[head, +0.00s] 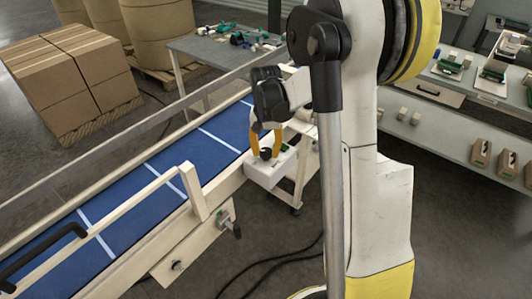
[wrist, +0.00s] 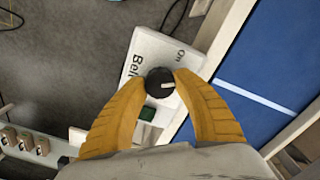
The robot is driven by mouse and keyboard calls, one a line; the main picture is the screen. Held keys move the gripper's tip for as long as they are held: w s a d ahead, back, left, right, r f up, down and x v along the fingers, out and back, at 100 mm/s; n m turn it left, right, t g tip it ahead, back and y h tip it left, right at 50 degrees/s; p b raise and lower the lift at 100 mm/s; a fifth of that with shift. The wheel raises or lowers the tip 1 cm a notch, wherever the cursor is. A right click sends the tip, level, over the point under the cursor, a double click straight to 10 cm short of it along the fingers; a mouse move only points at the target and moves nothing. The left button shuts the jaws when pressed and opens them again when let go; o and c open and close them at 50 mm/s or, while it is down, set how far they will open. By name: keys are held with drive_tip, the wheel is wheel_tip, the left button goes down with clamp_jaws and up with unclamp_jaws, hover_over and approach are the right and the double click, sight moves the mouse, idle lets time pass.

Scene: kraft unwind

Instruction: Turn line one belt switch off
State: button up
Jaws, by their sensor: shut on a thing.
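The belt switch is a black round knob (wrist: 160,82) with a light pointer mark, set on a white box (wrist: 149,50). The box carries printed words that partly read "Bel" and "On", and a green patch (wrist: 150,107) near the knob. In the head view the white box (head: 270,168) is fixed at the near side of the blue belt conveyor. My gripper (head: 265,150) reaches down over it with yellow fingers. In the wrist view the fingertips (wrist: 161,76) are shut on the knob, one on each side. Part of the label is hidden.
The blue conveyor belt (head: 132,203) with its pale rail runs beside the box. A work table (head: 215,52) with small parts stands behind. Cartons (head: 72,75) are stacked at the left. Shelves (head: 440,140) with small items stand at the right. A cable lies on the floor.

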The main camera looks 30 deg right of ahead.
sight(266, 151)
drive_tip(key=m+b, duration=0.1)
drive_tip(key=m, duration=0.5)
drive_tip(key=shift+m, duration=0.4)
idle(0.3)
drive_tip(key=o, duration=1.2)
wheel_tip(266, 151, up, 12)
